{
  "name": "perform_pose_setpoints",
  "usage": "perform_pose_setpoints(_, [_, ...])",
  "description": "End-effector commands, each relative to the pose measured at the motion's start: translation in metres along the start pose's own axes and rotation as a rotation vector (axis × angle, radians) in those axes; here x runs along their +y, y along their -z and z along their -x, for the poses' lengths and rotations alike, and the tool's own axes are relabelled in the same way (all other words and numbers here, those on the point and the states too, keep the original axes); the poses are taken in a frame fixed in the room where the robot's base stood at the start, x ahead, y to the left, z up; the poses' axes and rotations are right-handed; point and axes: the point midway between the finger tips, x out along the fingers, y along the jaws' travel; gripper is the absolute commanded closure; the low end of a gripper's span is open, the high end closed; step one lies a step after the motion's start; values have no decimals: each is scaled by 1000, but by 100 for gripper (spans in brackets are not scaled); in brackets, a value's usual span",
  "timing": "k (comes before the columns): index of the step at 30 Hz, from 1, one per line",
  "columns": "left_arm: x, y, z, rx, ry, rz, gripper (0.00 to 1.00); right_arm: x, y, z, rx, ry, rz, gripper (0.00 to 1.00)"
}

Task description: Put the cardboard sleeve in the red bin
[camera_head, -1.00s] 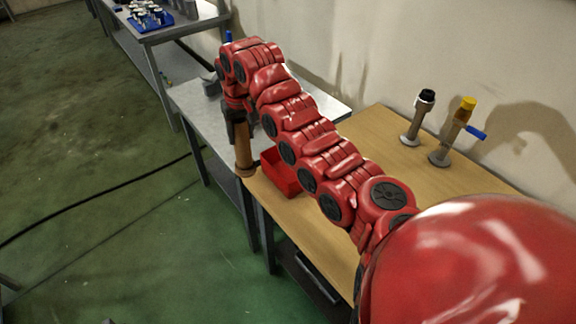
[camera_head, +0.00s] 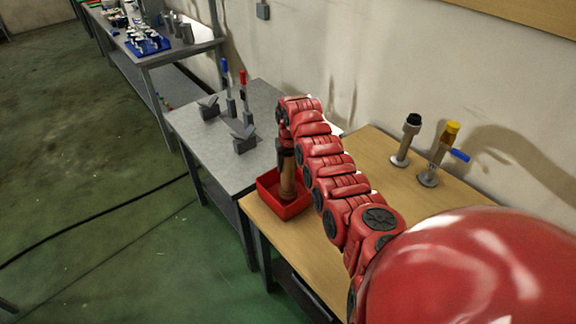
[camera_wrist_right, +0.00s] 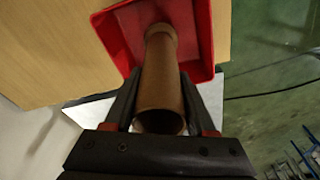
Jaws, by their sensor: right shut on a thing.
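The cardboard sleeve (camera_head: 288,178) is a brown tube, held upright by my right gripper (camera_head: 286,154) over the red bin (camera_head: 294,211). In the right wrist view the sleeve (camera_wrist_right: 160,85) sits between the two dark fingers of the gripper (camera_wrist_right: 160,108), which are shut on it. Its far end lies within the outline of the red bin (camera_wrist_right: 205,35). I cannot tell whether that end touches the bin floor. The bin stands at the near left corner of the wooden table. My left gripper is not in view.
The wooden table (camera_head: 395,188) has two upright fittings at the back right, one with a black top (camera_head: 405,140) and one with a yellow top (camera_head: 438,155). A grey metal table (camera_head: 205,150) with grey blocks (camera_head: 244,140) adjoins on the left. A wall runs behind.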

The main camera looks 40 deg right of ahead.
Motion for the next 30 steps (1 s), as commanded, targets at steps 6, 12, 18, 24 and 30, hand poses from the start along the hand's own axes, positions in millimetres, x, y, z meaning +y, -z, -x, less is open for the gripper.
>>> perform_pose_setpoints(6, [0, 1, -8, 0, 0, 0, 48, 1, -2, -17, 2, -1, -1, 100])
perform_pose_setpoints(12, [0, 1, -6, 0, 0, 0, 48, 0, -2, -18, 5, -1, -1, 100])
perform_pose_setpoints(18, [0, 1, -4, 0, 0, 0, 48, 0, -2, -21, 4, -1, -1, 33])
perform_pose_setpoints(24, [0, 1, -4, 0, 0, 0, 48, 0, -2, -20, 4, -1, -1, 14])
perform_pose_setpoints(30, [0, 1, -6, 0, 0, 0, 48, 0, -2, -19, 4, -1, -1, 14])
